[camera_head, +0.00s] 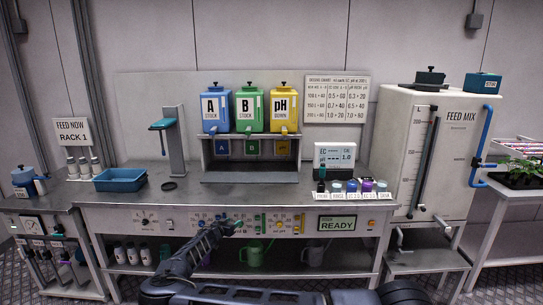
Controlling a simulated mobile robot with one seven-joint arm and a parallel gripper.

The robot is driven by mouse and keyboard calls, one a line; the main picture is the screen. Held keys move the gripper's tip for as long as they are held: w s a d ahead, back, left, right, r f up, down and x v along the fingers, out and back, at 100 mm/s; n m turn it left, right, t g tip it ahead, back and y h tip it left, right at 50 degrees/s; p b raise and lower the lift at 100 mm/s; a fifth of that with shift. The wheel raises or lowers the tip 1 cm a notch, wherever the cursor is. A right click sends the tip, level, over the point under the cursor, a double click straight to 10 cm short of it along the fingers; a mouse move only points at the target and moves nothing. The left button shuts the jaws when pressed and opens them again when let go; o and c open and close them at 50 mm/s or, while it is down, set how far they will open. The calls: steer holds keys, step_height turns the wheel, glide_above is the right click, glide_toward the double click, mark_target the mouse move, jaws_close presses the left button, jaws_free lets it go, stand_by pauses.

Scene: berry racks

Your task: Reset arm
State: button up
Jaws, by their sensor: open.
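My gripper (232,227) is at the end of my dark arm, which reaches up from the bottom middle of the picture. It is in front of the steel bench's front panel (180,218), below the worktop edge. It is open, and I see nothing held in it. The fingertips are small in this view, and I cannot tell whether they touch the panel.
Blue, green and yellow tanks (282,112) stand on a rack on the bench. A blue tray (120,180), a meter (334,158) and several small bottles (352,187) are on the worktop. A FEED MIX tank (460,150) stands right. The worktop's front middle is clear.

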steer(key=s+d+r+m+g+h, duration=0.1)
steer(key=d+r+g, duration=0.25)
steer(key=d, duration=0.65)
steer(key=d+r+m+g+h, duration=0.15)
steer(key=d+g, duration=0.35)
steer(key=d, duration=0.5)
steer(key=s+d+r+g+y, duration=0.2)
steer(key=s+d+r, duration=0.2)
steer(key=d+r, duration=0.35)
steer(key=s+d+r+g+y, duration=0.2)
steer(key=s+d+r, duration=0.2)
steer(key=d+r, duration=0.35)
steer(key=s+d+r+n+y, duration=0.1)
steer(key=s+d+r+y, duration=0.1)
steer(key=s+d+r, duration=0.45)
steer(key=s+d+r+n+y, duration=0.2)
steer(key=s+d+r+y, duration=0.15)
steer(key=s+r, duration=0.65)
steer(key=s+d+r+n+t, duration=0.1)
steer(key=s+r, duration=0.2)
steer(key=s, duration=0.8)
steer(key=s+d+r+n+t, duration=0.1)
steer(key=s+r, duration=0.3)
steer(key=s, duration=0.7)
steer(key=shift+d+n+t+h, duration=0.3)
steer(key=shift+d+n+t, duration=0.05)
steer(key=shift+d+n, duration=0.4)
